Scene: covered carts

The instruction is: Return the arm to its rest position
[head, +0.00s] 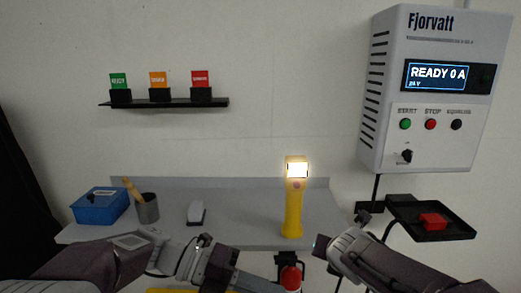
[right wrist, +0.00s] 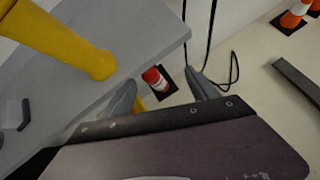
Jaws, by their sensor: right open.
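My right arm (head: 395,265) comes in from the lower right of the head view, low in front of the bench. In the right wrist view my right gripper (right wrist: 163,84) has its two grey fingers apart, with nothing held between them. The bench edge and the foot of a yellow work lamp (right wrist: 92,62) lie to its left. My left arm (head: 85,265) reaches in from the lower left across the bench front. Its gripper end (head: 220,268) is low in the middle, and its fingers cannot be made out.
The lit yellow lamp (head: 293,205) stands on the grey bench (head: 250,205) with a blue box (head: 98,208) and a grey cup (head: 147,208). A charger (head: 430,90) hangs above a black tray (head: 405,212) holding a red block (head: 433,221). Cones (right wrist: 296,15) stand on the floor.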

